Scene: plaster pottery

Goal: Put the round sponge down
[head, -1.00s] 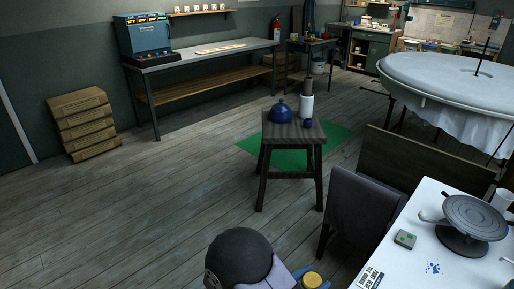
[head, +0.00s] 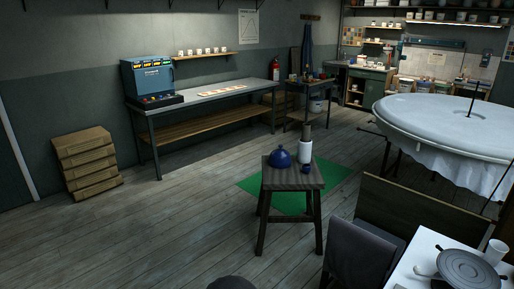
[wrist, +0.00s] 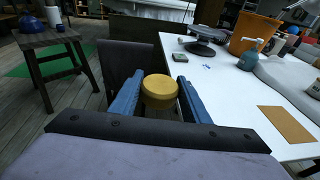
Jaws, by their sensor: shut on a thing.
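The round sponge (wrist: 159,90) is yellow and thick, and shows in the middle of the wrist view. My gripper (wrist: 156,92) is shut on it, with one blue finger at each side. The sponge is held in the air at the left edge of the white table, with a dark chair behind it. The sponge and the gripper's fingers are out of the head view; only a dark rounded part of my arm shows at its bottom edge.
The white table (wrist: 225,100) bears a turntable (wrist: 203,33), an orange bucket (wrist: 252,34), a teal pump bottle (wrist: 250,55), a small grey-green box (wrist: 194,57) and a tan rectangle (wrist: 286,124). Its near left part is bare. A wooden stool (head: 292,175) bears a blue domed pot (head: 281,158).

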